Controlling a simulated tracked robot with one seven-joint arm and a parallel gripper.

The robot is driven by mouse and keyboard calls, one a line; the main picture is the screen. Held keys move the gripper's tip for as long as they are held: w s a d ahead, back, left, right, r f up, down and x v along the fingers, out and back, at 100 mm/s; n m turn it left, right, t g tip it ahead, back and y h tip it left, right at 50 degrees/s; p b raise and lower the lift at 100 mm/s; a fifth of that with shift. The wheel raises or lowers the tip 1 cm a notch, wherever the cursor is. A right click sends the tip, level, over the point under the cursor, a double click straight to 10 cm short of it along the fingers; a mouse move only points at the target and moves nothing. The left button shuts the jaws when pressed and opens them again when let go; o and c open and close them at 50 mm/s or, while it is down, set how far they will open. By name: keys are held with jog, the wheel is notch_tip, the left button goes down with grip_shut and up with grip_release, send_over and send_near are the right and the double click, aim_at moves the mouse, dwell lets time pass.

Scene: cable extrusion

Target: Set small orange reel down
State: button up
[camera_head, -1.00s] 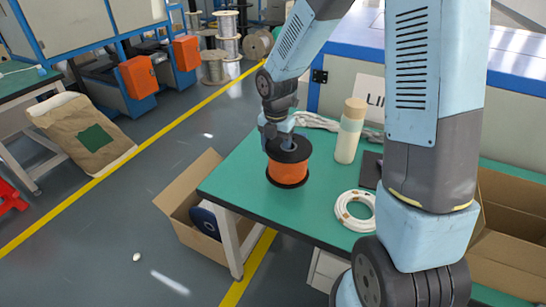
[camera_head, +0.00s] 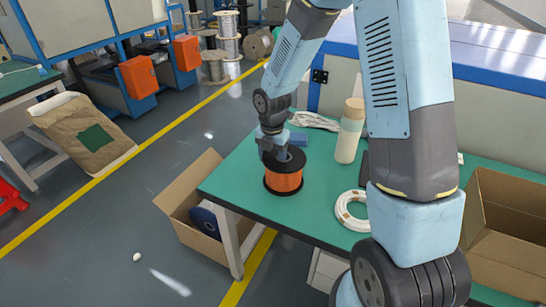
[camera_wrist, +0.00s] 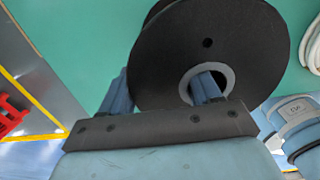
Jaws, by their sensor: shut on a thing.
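The small orange reel (camera_head: 285,182), wound in orange between black flanges, is upright at the left part of the green table (camera_head: 316,205). Its lower flange looks to be at the tabletop, but I cannot tell whether it fully rests there. My gripper (camera_head: 278,150) is at the reel's top and shut on it. In the wrist view, the reel's black flange (camera_wrist: 255,60) fills the upper middle. One finger of my gripper (camera_wrist: 163,90) reaches into the grey-ringed hub hole; the other is outside the flange's left edge. The reel's underside is hidden.
A white cable coil (camera_head: 350,211) lies right of the reel. A cream bottle (camera_head: 350,132) stands behind it. A bundle of pale cable (camera_head: 313,121) lies at the back.

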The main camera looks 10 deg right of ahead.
jog(key=o, duration=1.3)
jog(key=s+d+r+m+t, duration=0.1)
jog(key=s+d+r+m, duration=0.15)
jog(key=r, duration=0.45)
jog(key=s+d+r+m, duration=0.1)
jog(key=r+m, duration=0.2)
jog(key=r, duration=0.4)
jog(key=s+d+r+m+t, duration=0.1)
jog(key=d+r+m, duration=0.15)
jog(key=r, duration=0.45)
jog(key=shift+s+d+r+m+t, duration=0.6)
jog(key=shift+s+d+r+m, duration=1.1)
jog(key=shift+s+m, duration=1.7)
jog(key=shift+s+d+r+m+t, duration=0.6)
jog(key=shift+s+d+r+m, duration=1.1)
jog(key=shift+s+m, duration=1.7)
jog(key=shift+s+d+r+m+t, duration=0.6)
jog(key=shift+s+d+r+m, duration=1.05)
jog(key=shift+s+m, duration=1.75)
